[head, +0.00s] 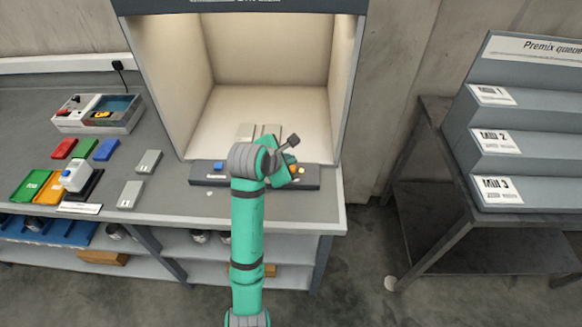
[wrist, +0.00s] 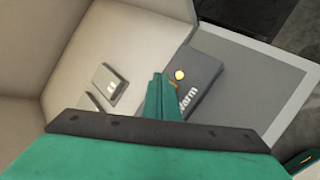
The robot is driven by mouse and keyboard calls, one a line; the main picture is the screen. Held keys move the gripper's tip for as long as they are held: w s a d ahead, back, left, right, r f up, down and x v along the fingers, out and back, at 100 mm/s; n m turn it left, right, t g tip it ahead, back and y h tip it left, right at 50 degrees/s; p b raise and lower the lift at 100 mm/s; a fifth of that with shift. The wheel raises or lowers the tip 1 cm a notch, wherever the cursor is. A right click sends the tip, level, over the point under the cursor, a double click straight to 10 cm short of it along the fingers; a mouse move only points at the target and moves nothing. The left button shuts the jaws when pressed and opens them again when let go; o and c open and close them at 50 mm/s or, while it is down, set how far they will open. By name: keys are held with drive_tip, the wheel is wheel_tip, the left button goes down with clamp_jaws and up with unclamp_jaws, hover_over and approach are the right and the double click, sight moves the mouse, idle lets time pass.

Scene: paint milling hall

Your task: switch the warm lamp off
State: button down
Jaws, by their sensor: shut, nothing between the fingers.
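The viewing booth (head: 270,50) stands open at the back of the bench, its inside lit a warm cream. A dark control strip (head: 205,181) runs along its front edge, with a blue button (head: 218,165) at left and a yellow button (head: 301,170) at right. In the wrist view the yellow round button (wrist: 180,74) shows bright on the strip by the word "Warm" (wrist: 188,97). My gripper (wrist: 161,80) is shut and empty, its tips just beside this button. A small orange part shows next to the tips; I cannot tell whether they touch it.
Grey sample cards (head: 258,132) lie on the booth floor. Left on the bench are coloured cards, a white bottle (head: 76,176), loose grey cards (head: 149,161) and a tray box (head: 98,113). A stepped rack (head: 535,130) stands right, beyond a floor gap.

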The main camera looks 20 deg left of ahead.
drive_tip(key=shift+a, duration=0.15)
drive_tip(key=shift+f, duration=0.2)
drive_tip(key=shift+f, duration=0.25)
drive_tip(key=shift+f, duration=0.45)
idle(0.9)
drive_tip(key=shift+r, duration=0.9)
wheel_tip(320, 180, up, 6)
idle(0.6)
idle(0.5)
